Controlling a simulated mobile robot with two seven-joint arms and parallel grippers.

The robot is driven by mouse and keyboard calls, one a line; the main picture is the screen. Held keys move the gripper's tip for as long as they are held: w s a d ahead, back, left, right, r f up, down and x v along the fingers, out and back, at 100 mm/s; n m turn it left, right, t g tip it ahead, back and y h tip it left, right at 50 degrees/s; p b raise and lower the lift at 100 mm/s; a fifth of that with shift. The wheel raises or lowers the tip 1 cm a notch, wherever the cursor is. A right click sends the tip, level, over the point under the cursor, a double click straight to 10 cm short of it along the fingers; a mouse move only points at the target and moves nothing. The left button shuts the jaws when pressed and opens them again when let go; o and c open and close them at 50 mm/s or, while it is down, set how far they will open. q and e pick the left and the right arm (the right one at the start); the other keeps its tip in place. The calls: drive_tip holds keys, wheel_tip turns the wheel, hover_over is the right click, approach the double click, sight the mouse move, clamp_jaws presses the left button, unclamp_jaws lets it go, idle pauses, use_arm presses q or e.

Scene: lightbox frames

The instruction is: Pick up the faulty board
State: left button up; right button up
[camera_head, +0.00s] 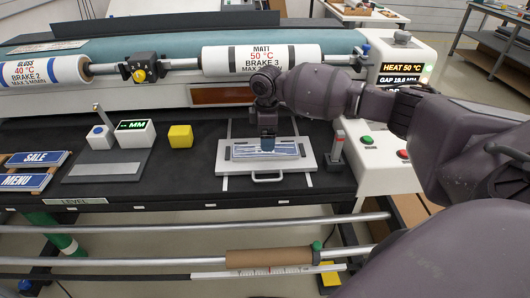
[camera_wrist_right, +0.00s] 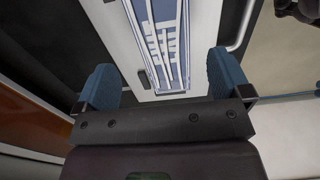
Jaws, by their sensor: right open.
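A blue board with wavy white lines (camera_head: 285,149) lies on a white tray (camera_head: 236,168) on the black table. It also shows in the right wrist view (camera_wrist_right: 165,35). My right gripper (camera_head: 267,144) points down at the board from above and hides its middle in the head view. In the right wrist view my right gripper (camera_wrist_right: 163,80) has its two blue fingers wide apart with nothing between them; the board lies beyond the fingertips. Two flat blue boards, SALE (camera_head: 38,158) and MENU (camera_head: 25,182), lie at the left. My left gripper is not in view.
The laminator with its white rolls (camera_head: 262,57) stands behind the tray. A yellow block (camera_head: 180,136), a gauge (camera_head: 135,132) and a grey plate (camera_head: 104,170) lie left of the tray. A control panel (camera_head: 385,160) stands at the right. Rails cross below the table.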

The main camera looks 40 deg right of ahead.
wheel_tip(320, 180, down, 5)
drive_tip(key=shift+s+a, duration=0.1)
drive_tip(key=shift+s, duration=0.05)
drive_tip(key=c, duration=1)
drive_tip(key=shift+r, duration=0.1)
drive_tip(key=shift+c, duration=0.2)
